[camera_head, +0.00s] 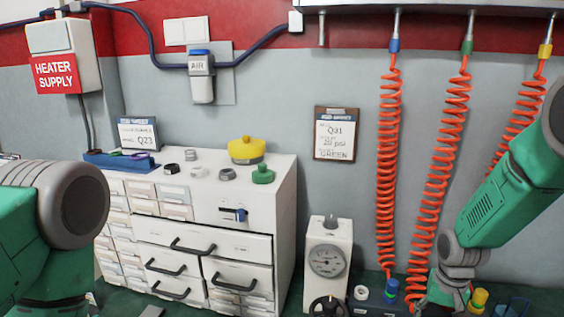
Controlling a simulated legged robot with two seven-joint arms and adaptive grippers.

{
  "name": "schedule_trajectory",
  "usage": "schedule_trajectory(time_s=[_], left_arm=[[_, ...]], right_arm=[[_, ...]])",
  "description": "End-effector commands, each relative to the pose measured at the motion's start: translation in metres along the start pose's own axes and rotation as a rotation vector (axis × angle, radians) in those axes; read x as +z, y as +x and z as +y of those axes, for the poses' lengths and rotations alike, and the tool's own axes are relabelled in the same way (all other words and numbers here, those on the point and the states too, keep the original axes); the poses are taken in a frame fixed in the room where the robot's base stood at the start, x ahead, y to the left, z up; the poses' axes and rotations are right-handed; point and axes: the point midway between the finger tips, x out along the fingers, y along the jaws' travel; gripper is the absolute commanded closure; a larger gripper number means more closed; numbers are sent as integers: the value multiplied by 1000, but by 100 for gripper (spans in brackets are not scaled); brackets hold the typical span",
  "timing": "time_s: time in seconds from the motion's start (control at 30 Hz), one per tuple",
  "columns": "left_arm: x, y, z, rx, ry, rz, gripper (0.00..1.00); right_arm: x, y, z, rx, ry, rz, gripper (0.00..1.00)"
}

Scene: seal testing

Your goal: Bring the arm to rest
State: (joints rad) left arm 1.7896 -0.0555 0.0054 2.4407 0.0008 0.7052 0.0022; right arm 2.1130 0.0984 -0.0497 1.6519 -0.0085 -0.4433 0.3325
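My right arm comes in from the right, a green link with grey joints running down to the lower right. My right gripper (440,294) is low in the picture, beside the air fittings at the foot of the orange hoses. It is small and partly cut off by the lower edge, so I cannot see whether its fingers are open or hold anything. My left arm (72,205) shows at the left edge as a green link and a large grey joint. Its gripper is not clearly visible.
A white drawer cabinet (205,240) carries a yellow-topped part (246,150), a green part (263,174), several rings and a blue tray (118,161). A gauge unit (327,262) stands to its right. Coiled orange hoses (388,170) hang near my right arm, above blue (391,287) and yellow (479,297) fittings.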

Motion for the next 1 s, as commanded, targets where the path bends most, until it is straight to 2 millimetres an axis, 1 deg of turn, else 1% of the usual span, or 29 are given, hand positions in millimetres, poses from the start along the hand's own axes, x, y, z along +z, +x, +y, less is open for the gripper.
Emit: schedule_trajectory(time_s=[0.03,0.07,0.1,0.17,0.2,0.27,0.3,0.4,0.47,0.5,0.6,0.67,0.7,0.8,1.0], left_arm=[[0,0,0,-1,-1,0,28],[0,0,-1,-1,-2,0,28],[0,0,-1,-1,-2,0,28],[0,0,-1,-1,-2,-1,28],[0,0,-1,-1,-2,-1,28],[0,0,-1,-1,-2,-1,28],[0,0,-1,-1,-2,-1,28],[0,0,0,-1,-1,-1,28],[0,0,0,0,-1,-1,28],[0,0,0,0,-1,-1,28],[0,0,0,0,0,0,28],[0,0,0,0,0,0,28],[0,0,0,0,0,0,28],[1,27,0,-1,-1,1,28],[4,67,0,-1,-2,-1,28]], right_arm=[[19,19,4,6,-20,-11,45],[31,30,7,6,-35,-13,45],[48,46,12,7,-57,-17,45],[80,70,22,6,-95,-23,45],[105,86,29,6,-124,-27,45],[142,104,41,5,-167,-28,45],[165,112,48,3,-193,-27,45],[216,124,65,0,-253,-27,45],[244,125,73,0,-285,-26,45],[261,125,78,0,-306,-27,45],[301,119,88,2,-355,-27,45],[322,113,94,3,-384,-27,45],[336,108,98,4,-401,-27,45],[327,134,91,4,-417,-1,45],[319,174,85,0,-451,19,45]])
